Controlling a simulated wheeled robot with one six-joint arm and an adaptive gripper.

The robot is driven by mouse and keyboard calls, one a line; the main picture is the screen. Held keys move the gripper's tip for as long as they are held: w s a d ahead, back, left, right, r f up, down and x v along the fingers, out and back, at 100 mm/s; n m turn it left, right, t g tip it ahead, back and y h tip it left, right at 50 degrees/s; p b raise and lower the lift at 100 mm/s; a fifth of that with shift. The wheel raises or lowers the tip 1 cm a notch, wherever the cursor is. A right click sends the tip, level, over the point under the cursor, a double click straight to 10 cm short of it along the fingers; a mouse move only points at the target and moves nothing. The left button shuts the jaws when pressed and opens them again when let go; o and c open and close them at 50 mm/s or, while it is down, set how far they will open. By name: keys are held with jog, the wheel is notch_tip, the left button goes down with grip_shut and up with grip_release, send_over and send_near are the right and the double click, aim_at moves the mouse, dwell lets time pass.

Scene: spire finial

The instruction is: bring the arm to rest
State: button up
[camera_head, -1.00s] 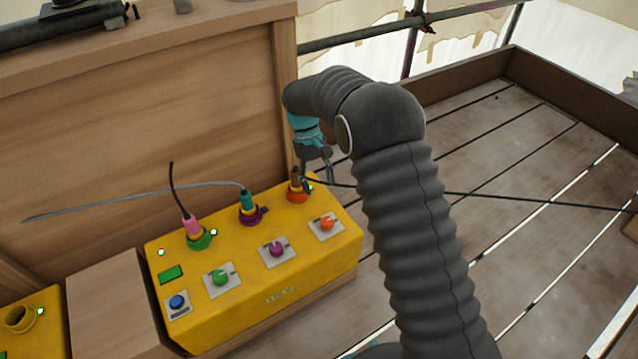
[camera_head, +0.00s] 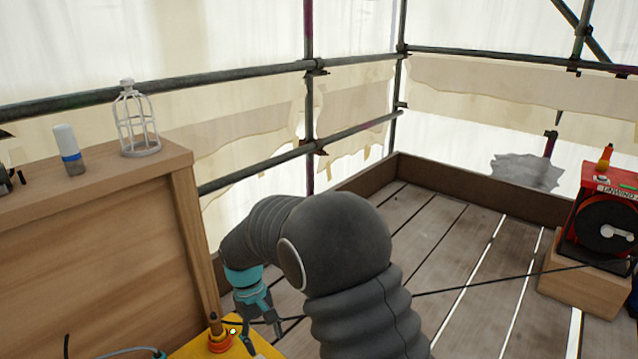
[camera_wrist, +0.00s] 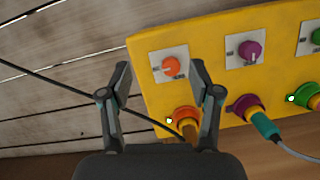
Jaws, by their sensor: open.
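My gripper (camera_head: 262,336) is open and empty, at the end of my bent arm, low in the head view. It hangs just right of the orange socket (camera_head: 219,343) with its brown plug (camera_head: 214,324), on the yellow box (camera_head: 190,349). In the wrist view the two fingers of my gripper (camera_wrist: 160,70) stand wide apart over the box's end. The orange socket (camera_wrist: 183,113) and brown plug (camera_wrist: 190,132) show between them, nearer the palm, and the fingers look clear of the plug. A black cable (camera_wrist: 75,90) runs left from the plug.
A wooden cabinet (camera_head: 100,255) carries a white lantern-like cage (camera_head: 136,125) and a white bottle (camera_head: 69,150). A red reel machine (camera_head: 605,215) stands on a wooden block (camera_head: 585,288) at right. Scaffold rails (camera_head: 240,72) run behind. The plank floor (camera_head: 440,240) is mostly clear.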

jog(key=s+d+r+m+t, duration=0.2)
jog(key=s+d+r, duration=0.4)
jog(key=d, duration=0.3)
jog(key=s+d+r+m+t+y, duration=0.1)
jog(key=s+d+r+m+t, duration=0.2)
jog(key=s+d+r, duration=0.4)
jog(key=s+d+r+m+t+y, duration=0.1)
jog(key=s+d+r, duration=0.5)
jog(key=d, duration=0.6)
jog(key=shift+s+r+m+t, duration=0.35)
jog(key=shift+r+m+t, duration=0.55)
jog(key=shift+r, duration=0.05)
jog(key=shift+d, duration=0.1)
